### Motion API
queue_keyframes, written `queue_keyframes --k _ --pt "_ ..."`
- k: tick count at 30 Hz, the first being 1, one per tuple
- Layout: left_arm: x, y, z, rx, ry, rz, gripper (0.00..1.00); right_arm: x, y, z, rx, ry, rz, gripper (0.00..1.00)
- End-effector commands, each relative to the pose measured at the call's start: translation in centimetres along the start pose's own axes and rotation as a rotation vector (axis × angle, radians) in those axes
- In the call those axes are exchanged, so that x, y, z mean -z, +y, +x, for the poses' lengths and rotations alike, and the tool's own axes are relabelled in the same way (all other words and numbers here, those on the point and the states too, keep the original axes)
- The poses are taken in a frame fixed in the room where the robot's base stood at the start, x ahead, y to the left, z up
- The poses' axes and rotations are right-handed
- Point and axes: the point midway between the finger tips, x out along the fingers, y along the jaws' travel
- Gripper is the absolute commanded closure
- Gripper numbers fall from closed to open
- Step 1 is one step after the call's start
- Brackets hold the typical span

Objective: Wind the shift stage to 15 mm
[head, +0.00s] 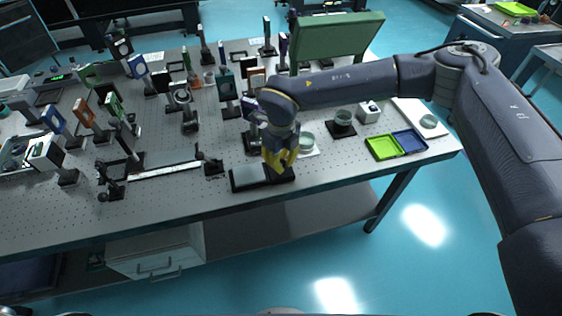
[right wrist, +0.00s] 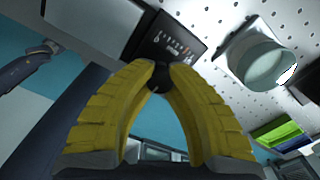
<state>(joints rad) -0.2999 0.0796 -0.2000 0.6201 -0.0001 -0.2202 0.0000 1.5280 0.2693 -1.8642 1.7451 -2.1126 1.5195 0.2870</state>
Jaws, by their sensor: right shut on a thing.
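The shift stage (head: 248,177) is a low dark unit with a grey top plate near the front edge of the optical table. In the right wrist view its dark end with a white printed scale (right wrist: 178,42) shows just beyond my fingers. My right gripper (head: 281,165) reaches down at the right end of the stage. In the right wrist view its yellow fingers (right wrist: 158,70) are closed on a small dark round knob (right wrist: 158,79) at the end of the stage. The fingers hide most of the knob. I cannot read the scale's value. My left gripper is not in view.
A glass dish on a white pad (head: 305,143) stands just behind my right gripper. Green (head: 383,148) and blue (head: 409,141) trays lie to the right. Many mounted optics crowd the table to the left and back. The table's front edge (head: 215,213) is close.

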Motion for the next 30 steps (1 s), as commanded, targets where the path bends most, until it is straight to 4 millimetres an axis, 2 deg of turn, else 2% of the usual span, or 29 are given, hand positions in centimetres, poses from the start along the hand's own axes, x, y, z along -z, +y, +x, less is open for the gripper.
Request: queue_keyframes --k 18,30 --pt "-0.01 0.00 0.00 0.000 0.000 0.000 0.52 0.17 0.00 0.07 0.000 0.006 0.581 1.00" --pt "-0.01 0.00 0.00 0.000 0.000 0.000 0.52 0.19 0.09 0.09 0.001 0.007 0.853 1.00"
